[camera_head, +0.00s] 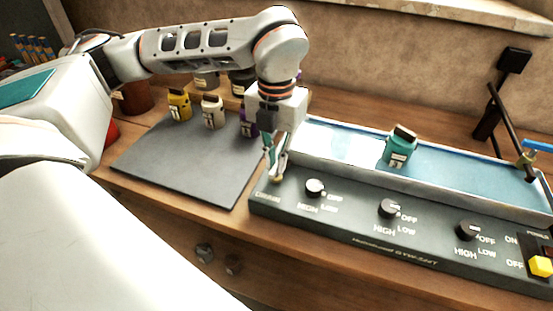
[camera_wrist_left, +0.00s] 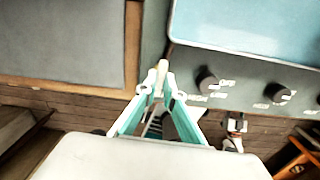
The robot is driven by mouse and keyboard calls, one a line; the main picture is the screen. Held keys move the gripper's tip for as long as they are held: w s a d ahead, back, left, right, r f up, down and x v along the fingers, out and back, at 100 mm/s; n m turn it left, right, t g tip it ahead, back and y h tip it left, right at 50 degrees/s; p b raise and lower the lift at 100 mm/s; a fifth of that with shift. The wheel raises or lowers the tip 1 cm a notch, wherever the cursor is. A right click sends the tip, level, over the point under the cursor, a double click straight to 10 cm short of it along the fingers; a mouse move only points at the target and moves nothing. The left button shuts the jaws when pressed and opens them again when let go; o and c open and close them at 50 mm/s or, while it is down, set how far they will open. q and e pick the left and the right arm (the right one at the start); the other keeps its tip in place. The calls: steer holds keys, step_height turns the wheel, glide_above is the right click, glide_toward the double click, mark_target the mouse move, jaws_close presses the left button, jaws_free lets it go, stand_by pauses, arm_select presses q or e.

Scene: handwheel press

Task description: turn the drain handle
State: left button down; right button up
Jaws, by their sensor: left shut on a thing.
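The drain handle (camera_head: 277,179) is a small pale, tan-tipped lever at the left end of the dark control panel, just above the small drain label. My left gripper (camera_head: 275,166) points down at it, with its fingers shut on it. In the left wrist view the pale handle (camera_wrist_left: 161,68) sticks out between the teal-edged fingertips (camera_wrist_left: 159,88). The fingers hide the lower part of the handle. My right gripper is in neither view.
The panel (camera_head: 340,222) has black knobs and a yellow switch (camera_head: 541,266). Behind it is a blue water tray (camera_head: 455,175) with a teal bottle (camera_head: 398,150).

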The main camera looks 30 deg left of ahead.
arm_select(q)
steer(key=shift+w+r+n, duration=0.15)
steer(key=shift+n, duration=0.35)
steer(key=c, duration=2.2)
jaws_free()
steer(key=shift+o, duration=0.2)
step_height(320, 180, up, 12)
